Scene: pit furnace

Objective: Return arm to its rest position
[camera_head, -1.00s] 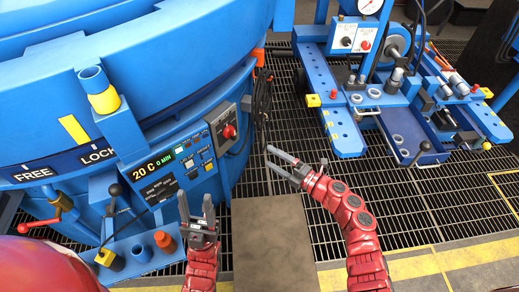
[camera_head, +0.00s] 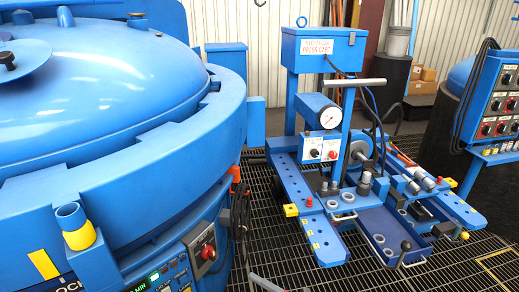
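Only a grey fingertip of my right gripper (camera_head: 264,284) shows at the bottom edge of the head view, over the floor grating. The rest of that gripper and its arm are out of the picture, so its opening cannot be judged. No held thing shows at the fingertip. My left gripper and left arm are not in view.
The blue furnace (camera_head: 150,170) with its domed lid fills the left. A blue press cart (camera_head: 318,225) with gauge and levers stands right of centre. A control panel (camera_head: 495,105) is at the far right. Bare grating (camera_head: 300,275) lies between furnace and cart.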

